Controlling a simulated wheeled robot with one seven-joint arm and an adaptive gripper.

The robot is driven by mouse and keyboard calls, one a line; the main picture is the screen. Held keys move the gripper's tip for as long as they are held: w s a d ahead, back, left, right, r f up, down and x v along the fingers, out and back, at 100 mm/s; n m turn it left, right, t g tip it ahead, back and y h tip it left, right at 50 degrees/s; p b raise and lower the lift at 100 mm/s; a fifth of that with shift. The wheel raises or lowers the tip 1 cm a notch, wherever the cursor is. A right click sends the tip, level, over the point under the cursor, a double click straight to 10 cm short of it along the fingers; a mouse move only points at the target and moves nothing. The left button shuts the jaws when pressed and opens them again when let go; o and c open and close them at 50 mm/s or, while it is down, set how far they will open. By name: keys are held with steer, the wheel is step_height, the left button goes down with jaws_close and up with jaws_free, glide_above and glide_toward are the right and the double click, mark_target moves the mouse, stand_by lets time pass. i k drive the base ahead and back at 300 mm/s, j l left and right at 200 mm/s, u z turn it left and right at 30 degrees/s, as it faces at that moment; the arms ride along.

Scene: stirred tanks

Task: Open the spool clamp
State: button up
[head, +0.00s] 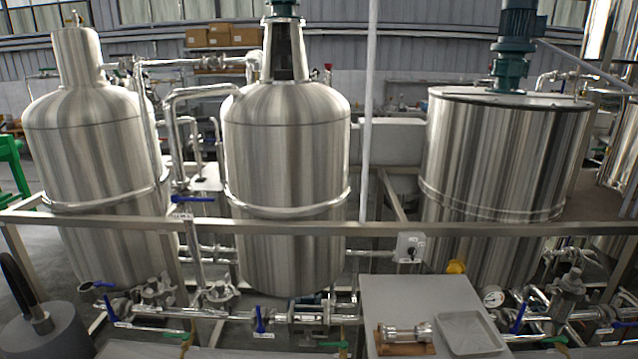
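A short shiny metal spool piece (406,333) lies on its side on a brown wooden block (379,341), near the front of a light grey table (415,296). It has wider ends, and a small pale part shows at its right end. A clamp on it is too small to make out clearly, so I cannot tell whether it is open or shut. My gripper is not in view.
An empty grey tray (470,332) lies to the right of the block. A metal rail (300,229) crosses behind the table, before three steel tanks. Pipes with blue-handled valves (260,320) run low to the left. The table's back half is clear.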

mark_target(307, 327)
steer(key=i+u, duration=0.25)
steer(key=i, duration=0.25)
steer(key=i+u, duration=0.3)
steer(key=i, duration=0.15)
